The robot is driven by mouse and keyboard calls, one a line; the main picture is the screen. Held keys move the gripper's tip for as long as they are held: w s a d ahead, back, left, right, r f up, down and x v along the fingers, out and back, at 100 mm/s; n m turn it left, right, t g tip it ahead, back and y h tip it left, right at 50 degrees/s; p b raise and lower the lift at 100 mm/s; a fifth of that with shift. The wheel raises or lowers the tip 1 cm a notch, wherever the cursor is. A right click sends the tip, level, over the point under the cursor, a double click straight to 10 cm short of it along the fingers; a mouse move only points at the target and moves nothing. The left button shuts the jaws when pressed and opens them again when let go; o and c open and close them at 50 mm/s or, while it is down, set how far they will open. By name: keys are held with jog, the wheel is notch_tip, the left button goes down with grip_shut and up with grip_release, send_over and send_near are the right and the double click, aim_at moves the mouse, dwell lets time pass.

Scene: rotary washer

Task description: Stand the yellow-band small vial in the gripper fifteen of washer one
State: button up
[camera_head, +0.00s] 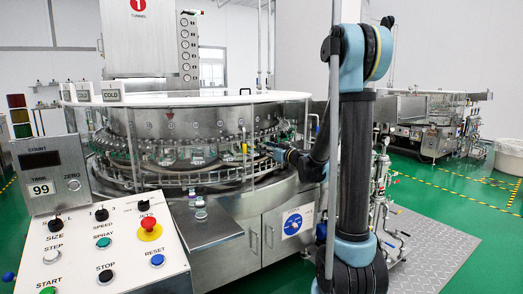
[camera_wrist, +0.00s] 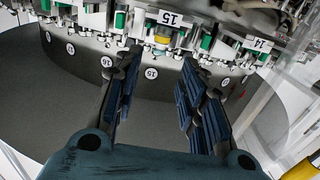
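My gripper (camera_wrist: 152,85) is open, its two dark blue-padded fingers spread with nothing between them. Gripper fifteen of the washer (camera_wrist: 168,18), marked by a white "15" plate, is straight ahead, just beyond the fingertips. A small piece with a yellow band (camera_wrist: 161,41) sits under that plate, apart from my fingers; it looks like the yellow-band vial, but only a little of it shows. In the head view, my gripper (camera_head: 272,148) reaches to the front right of washer one (camera_head: 165,125); its fingers are too small to read there.
Green parts sit in neighbouring stations, one by the "14" plate (camera_wrist: 258,44). A numbered grey drum (camera_wrist: 75,75) lies below. A clear guard panel (camera_wrist: 285,85) stands close on the right. Small vials (camera_head: 200,210) stand on the steel shelf (camera_head: 215,234) beside the control panel (camera_head: 105,250).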

jog(key=s+d+f+m+g+h, duration=0.1)
jog(key=s+d+f+g+h, duration=0.15)
jog(key=s, duration=0.75)
jog(key=s+d+f+g+h, duration=0.1)
jog(key=s+f+g, duration=0.3)
jog(key=s, duration=0.7)
jog(key=s+d+f+m+g+h, duration=0.2)
jog(key=s+d+f, duration=0.4)
jog(key=s, duration=0.5)
jog(key=s+d+f+m+g+h, duration=0.3)
jog(key=s+d+f+h, duration=0.3)
jog(key=s+d, duration=0.5)
jog(key=shift+s+f+m, duration=0.15)
jog(key=shift+s+m, duration=0.5)
jog(key=shift+m, duration=0.25)
jog(key=shift+w+f, duration=0.2)
jog(key=shift+w, duration=0.3)
